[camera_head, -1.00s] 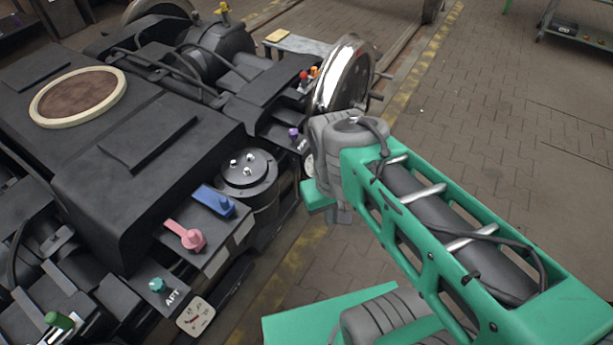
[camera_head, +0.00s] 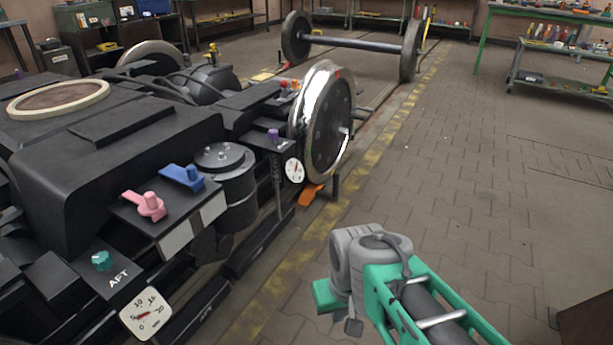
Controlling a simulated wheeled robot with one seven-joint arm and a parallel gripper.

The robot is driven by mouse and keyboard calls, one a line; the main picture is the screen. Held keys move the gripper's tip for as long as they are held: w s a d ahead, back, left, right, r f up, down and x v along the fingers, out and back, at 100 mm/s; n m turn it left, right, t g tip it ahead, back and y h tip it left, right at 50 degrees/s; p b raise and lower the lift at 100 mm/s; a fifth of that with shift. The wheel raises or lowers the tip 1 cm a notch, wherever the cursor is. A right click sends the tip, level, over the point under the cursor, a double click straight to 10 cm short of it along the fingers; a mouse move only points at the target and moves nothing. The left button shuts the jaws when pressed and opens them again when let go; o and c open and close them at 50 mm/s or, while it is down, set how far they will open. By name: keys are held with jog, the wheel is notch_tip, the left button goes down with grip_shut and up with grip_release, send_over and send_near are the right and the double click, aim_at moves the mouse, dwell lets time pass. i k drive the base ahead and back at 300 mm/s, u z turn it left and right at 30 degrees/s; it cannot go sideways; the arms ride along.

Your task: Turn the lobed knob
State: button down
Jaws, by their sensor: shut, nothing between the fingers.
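A small teal knob (camera_head: 101,261) with an uneven, lobed-looking outline stands on the dark panel marked AFT, at the lower left, above a white gauge. A small purple knob (camera_head: 273,135) stands on the bogie's far end, above a second white gauge and left of the shiny wheel. It is too small to tell its exact shape. My green and grey arm is at the lower right, over the floor and clear of both knobs. My gripper does not show; the fingers are hidden or out of frame.
A pink lever (camera_head: 150,206) and a blue lever (camera_head: 182,177) stand on the bogie near a black cylinder (camera_head: 226,170). The shiny wheel (camera_head: 323,120) stands out at the bogie's end. Brick floor (camera_head: 470,190) on the right is clear. A loose wheelset (camera_head: 352,43) stands behind.

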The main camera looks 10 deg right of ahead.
aim_at(273, 134)
jog(key=z, duration=0.4)
jog(key=i, duration=1.3)
jog(key=u, duration=0.5)
